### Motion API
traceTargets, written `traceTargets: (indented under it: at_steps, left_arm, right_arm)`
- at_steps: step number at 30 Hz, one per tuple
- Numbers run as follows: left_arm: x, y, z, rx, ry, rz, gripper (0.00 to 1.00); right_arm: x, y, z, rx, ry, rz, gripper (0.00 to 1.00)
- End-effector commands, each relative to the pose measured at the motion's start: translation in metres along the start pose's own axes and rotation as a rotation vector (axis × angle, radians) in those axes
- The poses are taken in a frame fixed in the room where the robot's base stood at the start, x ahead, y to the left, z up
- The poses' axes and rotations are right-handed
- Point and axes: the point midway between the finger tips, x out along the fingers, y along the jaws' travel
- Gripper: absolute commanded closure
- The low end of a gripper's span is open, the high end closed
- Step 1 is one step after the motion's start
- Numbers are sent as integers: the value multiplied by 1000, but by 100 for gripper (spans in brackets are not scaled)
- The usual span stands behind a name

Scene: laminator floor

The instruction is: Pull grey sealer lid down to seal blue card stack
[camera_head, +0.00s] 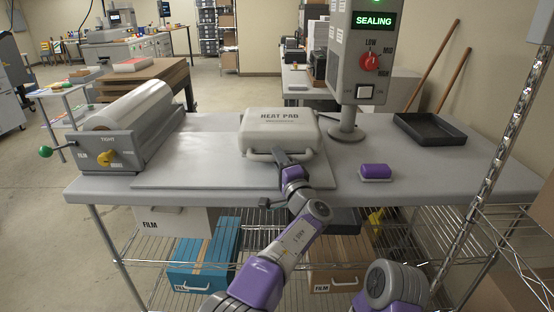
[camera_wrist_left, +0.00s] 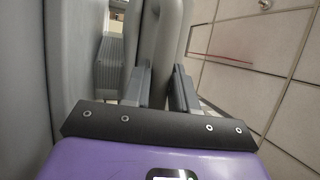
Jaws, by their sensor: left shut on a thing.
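The grey sealer lid (camera_head: 253,133), marked HEAT PAD, lies level over its base on the workbench. Its front handle (camera_head: 262,156) faces me. My left gripper (camera_head: 284,156) is at the handle's middle, shut on it. In the left wrist view the handle bar (camera_wrist_left: 168,42) passes between the two fingers of my left gripper (camera_wrist_left: 160,88). No blue card stack shows; whatever is under the lid is hidden. My right arm shows only in part at the bottom; its gripper is out of view.
A control post (camera_head: 366,62) with a red dial and a lit SEALING display stands right of the lid. A film roll unit (camera_head: 125,130) is at left, a purple-topped eraser-like block (camera_head: 375,172) and black tray (camera_head: 430,130) at right. The bench (camera_head: 225,194) is clear in front.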

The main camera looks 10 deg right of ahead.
Motion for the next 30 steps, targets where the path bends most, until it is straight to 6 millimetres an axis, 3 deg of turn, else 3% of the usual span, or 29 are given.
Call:
traceTargets:
  at_steps: [1, 3, 4, 5, 18, 30]
  left_arm:
    - [-1, 13, -1, 11, 5, 22, 100]
    - [-1, 14, -1, 12, 5, 23, 100]
    - [-1, 14, -1, 11, 5, 23, 70]
    - [-1, 14, -1, 11, 5, 23, 67]
    - [-4, 11, -2, 10, 6, 19, 67]
    - [-53, 7, -1, 8, 6, 15, 67]
  right_arm:
    - [0, 0, 0, 0, 0, 0, 3]
    - [0, 0, 0, 0, 0, 0, 3]
    - [0, 0, 0, 0, 0, 0, 3]
    - [0, 0, 0, 0, 0, 0, 3]
    - [1, 0, 0, 0, 0, 0, 3]
    - [6, 2, 0, 0, 0, 0, 3]
